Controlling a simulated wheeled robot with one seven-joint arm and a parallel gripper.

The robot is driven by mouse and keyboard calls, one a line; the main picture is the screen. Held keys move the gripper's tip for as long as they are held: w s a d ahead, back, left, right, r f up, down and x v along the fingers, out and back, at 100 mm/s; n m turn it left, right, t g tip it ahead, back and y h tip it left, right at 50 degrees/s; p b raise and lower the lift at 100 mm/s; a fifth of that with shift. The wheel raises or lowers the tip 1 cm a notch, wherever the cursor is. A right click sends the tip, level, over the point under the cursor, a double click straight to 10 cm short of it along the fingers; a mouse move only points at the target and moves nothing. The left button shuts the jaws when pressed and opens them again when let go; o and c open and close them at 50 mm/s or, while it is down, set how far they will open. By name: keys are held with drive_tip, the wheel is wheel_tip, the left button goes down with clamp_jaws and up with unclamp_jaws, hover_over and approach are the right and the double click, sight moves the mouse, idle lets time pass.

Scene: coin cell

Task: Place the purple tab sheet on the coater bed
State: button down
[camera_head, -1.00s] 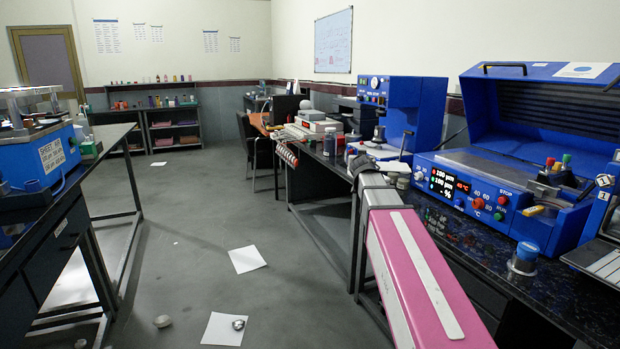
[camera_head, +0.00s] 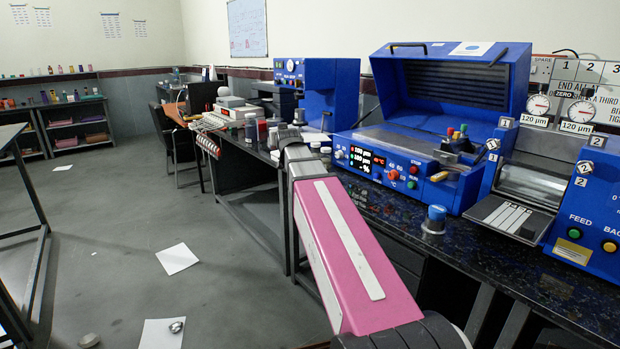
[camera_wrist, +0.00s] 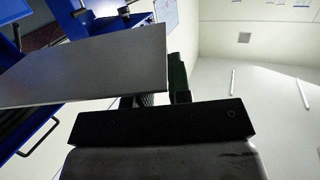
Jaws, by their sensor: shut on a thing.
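My gripper (camera_wrist: 155,100) is shut on a flat dark grey sheet (camera_wrist: 85,70), which extends up and to the left in the wrist view. No purple tab shows on the visible face, so I cannot tell its tab colour. The blue coater (camera_head: 440,100) stands on the bench in the head view with its lid raised. Its flat grey bed (camera_head: 400,138) lies below the lid and looks bare. My gripper and the sheet are not in the head view.
My pink arm link crosses the front of the bench. A blue roller machine (camera_head: 590,205) with dials stands right of the coater. A blue-capped jar (camera_head: 435,220) stands before them. Papers (camera_head: 177,258) lie on the open floor at left.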

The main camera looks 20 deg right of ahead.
drive_tip(key=w+d+f+m+g+h, duration=0.6)
drive_tip(key=w+f+m+g+h, duration=0.2)
drive_tip(key=m+h, duration=0.5)
drive_tip(key=shift+w+d+f+g+h, duration=0.25)
drive_tip(key=shift+w+f+g+h, duration=0.15)
drive_tip(key=shift+f+g+h, duration=0.45)
drive_tip(key=shift+r+g, duration=0.1)
drive_tip(key=shift+g, duration=0.15)
drive_tip(key=d+f, duration=0.2)
drive_tip(key=d, duration=0.1)
drive_tip(key=w+d+f, duration=0.1)
drive_tip(key=d+f, duration=0.1)
drive_tip(key=d, duration=0.2)
drive_tip(key=d+f, duration=0.3)
drive_tip(key=d, duration=0.1)
drive_tip(key=shift+w+d, duration=0.25)
drive_tip(key=shift+w, duration=0.15)
drive_tip(key=shift+f, duration=1.8)
drive_tip(key=c, duration=1.1)
unclamp_jaws()
drive_tip(key=shift+f, duration=0.1)
drive_tip(key=shift+o, duration=0.2)
